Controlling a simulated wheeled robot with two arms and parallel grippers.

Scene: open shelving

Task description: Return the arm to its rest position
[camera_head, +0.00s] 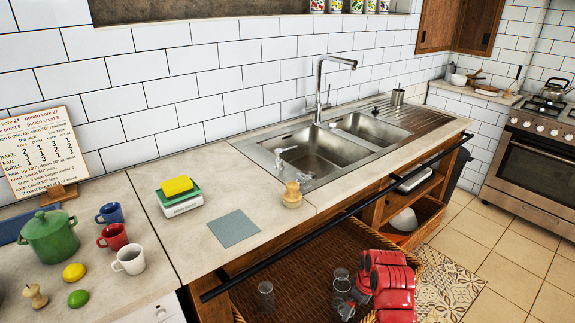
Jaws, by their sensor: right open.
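My right arm's red links come in from the bottom right, over the wicker-lined open drawer (300,255) below the counter. My right gripper (348,302) is a small grey shape at the left of the red links. It is open, low beside the drinking glasses, and partly hidden by the arm. I cannot tell whether it touches a glass. One clear glass (266,296) stands apart to the left. Another glass (341,282) is close to the gripper. My left gripper is not in view.
The counter edge and a long black rail (300,226) run just above the drawer. Tiled floor is free at the right.

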